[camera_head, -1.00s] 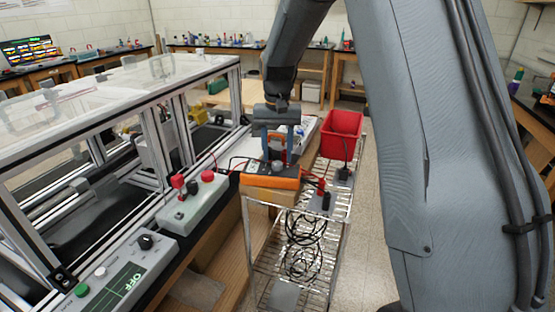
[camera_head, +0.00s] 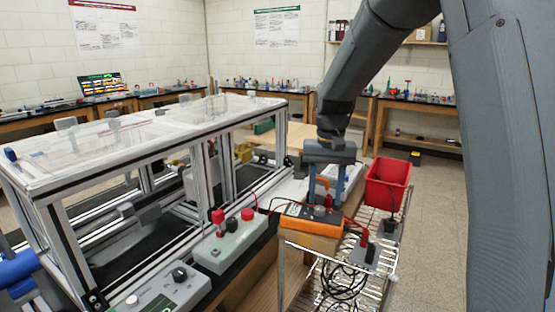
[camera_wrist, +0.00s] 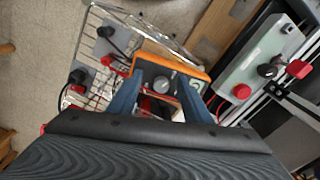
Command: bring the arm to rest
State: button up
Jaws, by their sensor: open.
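My arm reaches forward and down from the upper right in the head view. My gripper (camera_head: 325,196) points down over an orange meter (camera_head: 311,222) at the near end of the wire cart. Its two blue-grey fingers are apart, with a gap between them. In the wrist view, my gripper (camera_wrist: 160,95) is open, and the orange-edged meter (camera_wrist: 170,68) with its grey dial shows between and beyond the fingers. I see nothing clearly held. Whether the fingertips touch the meter cannot be told.
A red bin (camera_head: 387,184) stands on the cart (camera_head: 392,262) beside my gripper. Red and black leads and plugs lie by the meter. A grey box with red and black knobs (camera_head: 230,242) and the aluminium extrusion frame (camera_head: 200,165) stand left. Floor at the right is clear.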

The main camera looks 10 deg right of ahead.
jog(key=s+f+n, duration=0.1)
jog(key=s+f, duration=0.2)
jog(key=s, duration=0.4)
jog(key=s+f+n, duration=0.1)
jog(key=s+f, duration=0.2)
jog(key=s, duration=0.4)
jog(key=s+f+t, duration=0.1)
jog(key=s+f, duration=0.2)
jog(key=s, duration=0.4)
jog(key=shift+s+n+b, duration=0.3)
jog(key=shift+n+b, duration=0.05)
jog(key=shift+n, duration=0.05)
jog(key=shift+f, duration=0.1)
